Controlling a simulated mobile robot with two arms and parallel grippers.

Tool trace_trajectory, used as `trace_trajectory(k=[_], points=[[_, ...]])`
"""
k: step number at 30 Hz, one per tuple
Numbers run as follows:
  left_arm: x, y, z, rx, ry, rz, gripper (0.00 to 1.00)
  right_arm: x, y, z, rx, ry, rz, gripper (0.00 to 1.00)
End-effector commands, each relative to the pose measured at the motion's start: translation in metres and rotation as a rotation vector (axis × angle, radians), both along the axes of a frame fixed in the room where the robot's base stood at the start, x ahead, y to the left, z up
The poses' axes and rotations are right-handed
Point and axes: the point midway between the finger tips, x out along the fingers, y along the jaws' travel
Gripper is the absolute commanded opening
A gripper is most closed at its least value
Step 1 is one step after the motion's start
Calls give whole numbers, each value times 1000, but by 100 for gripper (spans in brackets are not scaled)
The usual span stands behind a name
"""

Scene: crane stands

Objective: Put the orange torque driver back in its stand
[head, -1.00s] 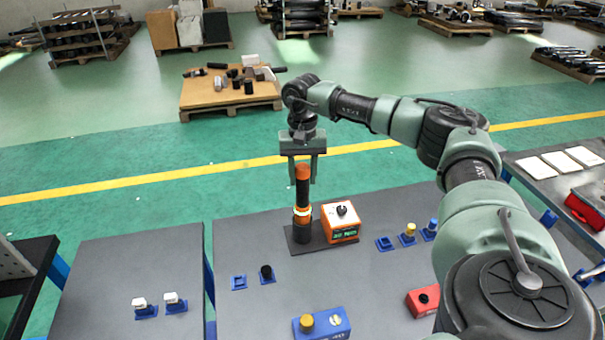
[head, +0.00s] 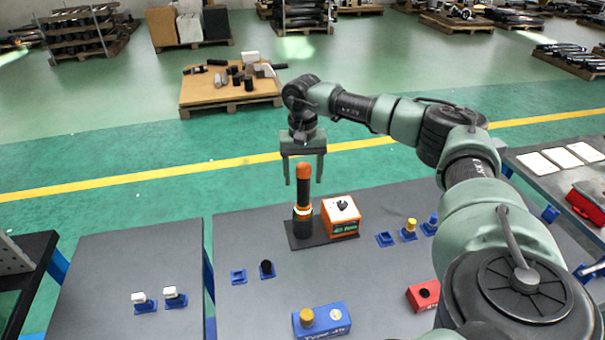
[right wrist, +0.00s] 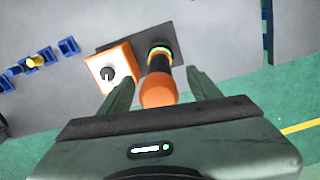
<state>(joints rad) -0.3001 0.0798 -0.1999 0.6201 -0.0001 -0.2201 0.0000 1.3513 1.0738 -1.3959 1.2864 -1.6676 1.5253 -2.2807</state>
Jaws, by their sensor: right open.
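The orange torque driver (head: 303,190) has an orange cap and a black body. It stands upright in its dark stand (head: 301,228), with a green-lit ring where the two meet. The driver also shows in the right wrist view (right wrist: 160,88), its cap towards the camera. My right gripper (head: 303,183) is open, with one finger on each side of the driver's upper part. In the right wrist view its fingers (right wrist: 162,75) show gaps to the driver on both sides. My left gripper is in neither view.
An orange-and-white box with a black knob (head: 341,216) stands right beside the stand on the same dark plate. Blue holders (head: 385,240) are further right, and a blue box with a yellow knob (head: 322,322) is in front.

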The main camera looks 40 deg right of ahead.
Motion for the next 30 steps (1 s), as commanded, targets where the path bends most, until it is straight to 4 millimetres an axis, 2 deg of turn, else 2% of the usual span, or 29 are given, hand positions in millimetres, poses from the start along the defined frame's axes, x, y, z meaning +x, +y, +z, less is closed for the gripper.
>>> trace_trajectory(k=[5, 22, 30], points=[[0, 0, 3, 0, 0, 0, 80, 1, 0, 5, 0, -3, 0, 63], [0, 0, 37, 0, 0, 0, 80, 1, 0, 50, 1, -3, 0, 63], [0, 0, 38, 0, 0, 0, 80, 1, 0, 51, 0, -3, 0, 63]])
